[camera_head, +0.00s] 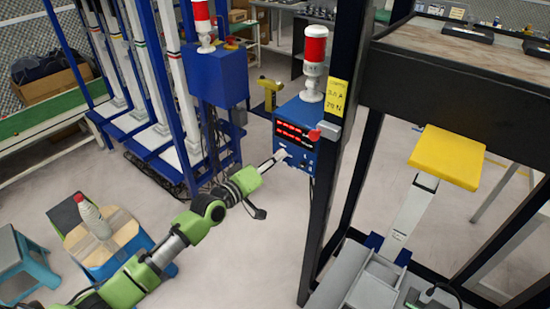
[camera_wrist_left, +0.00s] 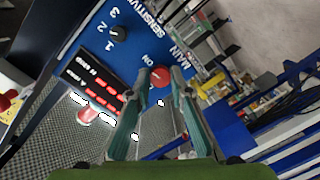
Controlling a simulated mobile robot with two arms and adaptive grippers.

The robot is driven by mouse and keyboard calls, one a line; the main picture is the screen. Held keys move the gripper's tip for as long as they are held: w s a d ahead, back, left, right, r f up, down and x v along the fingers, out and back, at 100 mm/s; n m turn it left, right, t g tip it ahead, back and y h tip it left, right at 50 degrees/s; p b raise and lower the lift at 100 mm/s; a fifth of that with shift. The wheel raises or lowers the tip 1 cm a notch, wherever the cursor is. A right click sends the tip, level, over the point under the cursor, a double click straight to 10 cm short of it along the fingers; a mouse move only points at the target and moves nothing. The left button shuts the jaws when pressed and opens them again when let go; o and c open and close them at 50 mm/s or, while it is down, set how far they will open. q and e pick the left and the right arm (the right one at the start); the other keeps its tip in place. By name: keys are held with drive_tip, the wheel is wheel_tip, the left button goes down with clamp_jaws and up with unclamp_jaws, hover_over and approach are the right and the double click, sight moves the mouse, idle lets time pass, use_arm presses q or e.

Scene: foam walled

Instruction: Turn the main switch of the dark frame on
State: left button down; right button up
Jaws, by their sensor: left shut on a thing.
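A blue control box (camera_head: 310,116) with red lit displays sits against the dark frame (camera_head: 338,130). Its panel (camera_wrist_left: 137,50) shows close in the left wrist view. The main switch (camera_wrist_left: 160,75) is a round red knob beside the words MAIN and ON. My left gripper (camera_head: 281,158) reaches the lower front of the box from the left. In the left wrist view its two fingers (camera_wrist_left: 162,86) stand on either side of the red knob, shut on it. I cannot tell which way the knob points. The fingers hide the switch in the head view. My right gripper is not in view.
A black sensitivity dial (camera_wrist_left: 118,34) is on the same panel. A red button (camera_head: 315,135) on a grey box (camera_head: 328,130) juts from the frame post. A red-and-white beacon (camera_head: 314,62) stands on the box. A blue rack (camera_head: 218,78) stands to the left.

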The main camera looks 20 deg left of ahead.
use_arm(q)
drive_tip(key=shift+m, duration=0.7)
drive_tip(key=c, duration=1.8)
unclamp_jaws()
drive_tip(key=shift+s, duration=0.1)
drive_tip(key=v, duration=1.2)
drive_tip(key=shift+f, duration=0.1)
